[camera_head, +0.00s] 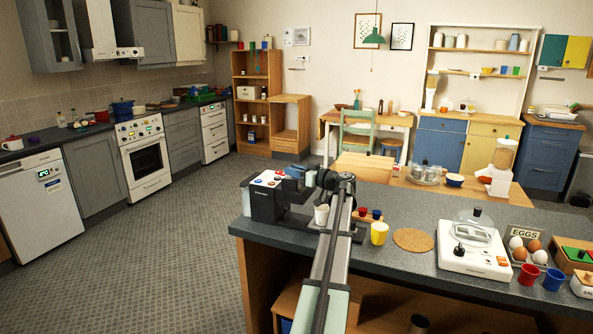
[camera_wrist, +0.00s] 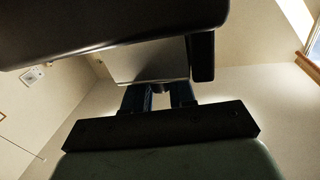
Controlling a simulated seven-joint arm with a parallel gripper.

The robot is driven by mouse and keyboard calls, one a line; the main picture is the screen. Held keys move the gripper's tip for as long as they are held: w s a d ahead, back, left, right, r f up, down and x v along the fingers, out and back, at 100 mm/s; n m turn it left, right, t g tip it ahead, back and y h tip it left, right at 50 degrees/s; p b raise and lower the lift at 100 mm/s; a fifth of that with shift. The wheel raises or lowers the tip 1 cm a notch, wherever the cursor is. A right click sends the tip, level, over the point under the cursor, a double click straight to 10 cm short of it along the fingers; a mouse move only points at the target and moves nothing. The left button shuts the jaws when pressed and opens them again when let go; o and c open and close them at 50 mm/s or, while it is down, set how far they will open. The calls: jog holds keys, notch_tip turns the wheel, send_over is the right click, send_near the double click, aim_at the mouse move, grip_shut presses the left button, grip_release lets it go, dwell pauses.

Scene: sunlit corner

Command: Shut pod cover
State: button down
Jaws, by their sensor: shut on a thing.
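A white cup (camera_head: 321,214) stands at the machine, near my arm. A yellow cup (camera_head: 379,233), a round cork mat (camera_head: 413,239) and a white appliance (camera_head: 474,250) with a clear dome lie to the right. Open air lies above the counter.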

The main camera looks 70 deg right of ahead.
jog(key=shift+a, duration=0.35)
jog(key=c, duration=1)
grip_release()
jog(key=shift+c, duration=0.2)
jog(key=shift+s, duration=0.25)
jog(key=v, duration=1.3)
jog(key=shift+s, duration=0.2)
